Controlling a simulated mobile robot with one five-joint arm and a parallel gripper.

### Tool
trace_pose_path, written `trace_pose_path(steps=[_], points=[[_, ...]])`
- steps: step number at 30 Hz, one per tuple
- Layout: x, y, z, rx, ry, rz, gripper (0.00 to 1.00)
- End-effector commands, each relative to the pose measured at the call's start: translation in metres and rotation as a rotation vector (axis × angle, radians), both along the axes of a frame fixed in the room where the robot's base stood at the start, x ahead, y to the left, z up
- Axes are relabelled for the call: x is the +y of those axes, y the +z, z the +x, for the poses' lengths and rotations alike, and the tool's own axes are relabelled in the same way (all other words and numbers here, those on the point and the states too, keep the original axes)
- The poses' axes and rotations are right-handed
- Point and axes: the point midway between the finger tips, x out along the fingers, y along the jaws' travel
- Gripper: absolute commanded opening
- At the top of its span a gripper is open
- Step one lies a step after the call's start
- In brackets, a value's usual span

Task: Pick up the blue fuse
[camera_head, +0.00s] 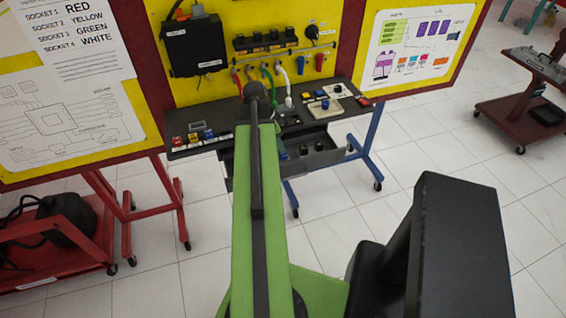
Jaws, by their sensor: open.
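Several small coloured blocks lie at the left of the dark bench top; a small blue piece (209,133) among them may be the blue fuse. Another small blue piece (325,103) sits on a pale plate at the bench's right. Both are too small to identify surely. My green arm reaches from the bottom of the picture up to the front of the bench and hides part of its middle. I cannot make out any gripper fingertips, so where the gripper is relative to the blue pieces does not show.
The dark bench (296,128) stands before a yellow panel (275,83) with coloured hoses and a black box (196,47). A red cart (60,260) is at left; a dark red trolley (520,115) is at far right. White tiled floor (340,215) is clear right of the arm.

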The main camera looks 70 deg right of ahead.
Motion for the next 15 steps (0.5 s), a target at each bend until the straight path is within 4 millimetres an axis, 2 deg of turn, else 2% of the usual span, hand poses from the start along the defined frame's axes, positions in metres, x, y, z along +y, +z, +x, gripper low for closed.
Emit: trace_pose_path(steps=[9, 12, 15], points=[[-0.007, -0.047, -0.010, 0.001, 0.000, 0.001, 0.42], [-0.009, -0.052, -0.013, 0.001, 0.000, 0.001, 0.42], [-0.009, -0.048, -0.013, 0.001, 0.000, 0.001, 0.42]])
